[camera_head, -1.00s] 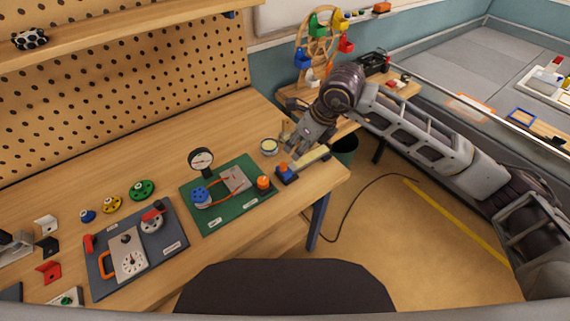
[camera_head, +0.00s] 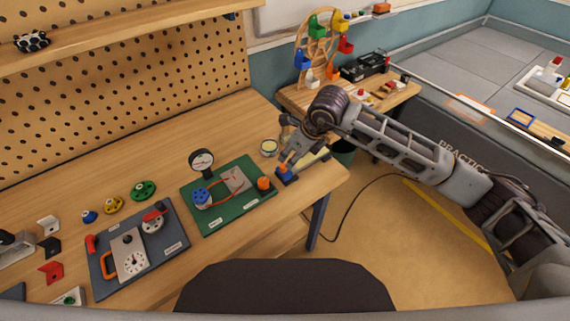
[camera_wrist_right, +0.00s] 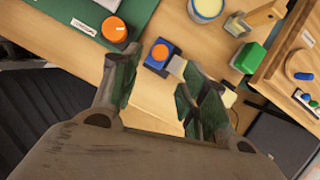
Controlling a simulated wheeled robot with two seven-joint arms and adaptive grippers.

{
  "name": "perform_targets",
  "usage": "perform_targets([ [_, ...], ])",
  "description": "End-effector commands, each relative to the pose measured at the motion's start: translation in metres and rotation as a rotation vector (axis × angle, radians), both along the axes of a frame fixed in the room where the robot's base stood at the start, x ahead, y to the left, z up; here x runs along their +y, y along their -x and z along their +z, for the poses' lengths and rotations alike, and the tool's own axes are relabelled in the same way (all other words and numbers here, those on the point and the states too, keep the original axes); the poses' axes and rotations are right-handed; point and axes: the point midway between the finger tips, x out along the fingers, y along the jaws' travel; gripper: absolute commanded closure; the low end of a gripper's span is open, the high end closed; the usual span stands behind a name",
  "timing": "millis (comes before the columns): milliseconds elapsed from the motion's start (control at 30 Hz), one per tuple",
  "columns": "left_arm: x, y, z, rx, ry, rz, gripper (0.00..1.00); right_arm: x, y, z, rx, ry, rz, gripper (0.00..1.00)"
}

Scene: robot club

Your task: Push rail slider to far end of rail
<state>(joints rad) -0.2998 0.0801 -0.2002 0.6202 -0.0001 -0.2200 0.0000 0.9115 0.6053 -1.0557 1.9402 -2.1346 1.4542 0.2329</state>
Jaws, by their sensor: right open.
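The blue rail slider (camera_head: 286,178) with an orange knob (camera_wrist_right: 160,51) sits at the near left end of a pale rail (camera_head: 317,154) by the table's right end. In the wrist view the blue slider (camera_wrist_right: 155,68) shows between my right gripper's fingertips (camera_wrist_right: 157,70), but I cannot tell whether they touch it. In the head view my right gripper (camera_head: 288,160) is over the slider and hides part of it and of the rail. The right gripper is open and empty. My left gripper is not in view.
A green board (camera_head: 230,215) with a gauge (camera_head: 202,161) and an orange button (camera_head: 264,183) lies just left of the slider. A round tin (camera_head: 269,147) stands behind the rail. A grey panel (camera_head: 150,270) is further left. The table's right edge is close.

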Motion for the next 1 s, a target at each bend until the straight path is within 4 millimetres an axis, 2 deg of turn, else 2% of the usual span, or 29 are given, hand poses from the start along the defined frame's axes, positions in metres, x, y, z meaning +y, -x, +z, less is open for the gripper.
perform_targets([
  [300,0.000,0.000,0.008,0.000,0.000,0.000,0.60,0.013,-0.010,-0.040,0.003,0.000,0.000,0.56],
  [600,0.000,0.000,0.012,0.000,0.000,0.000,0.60,0.022,-0.018,-0.069,0.002,-0.001,0.000,0.56],
  [1000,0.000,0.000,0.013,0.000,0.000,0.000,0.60,0.025,-0.020,-0.078,0.000,0.000,0.000,0.56],
])
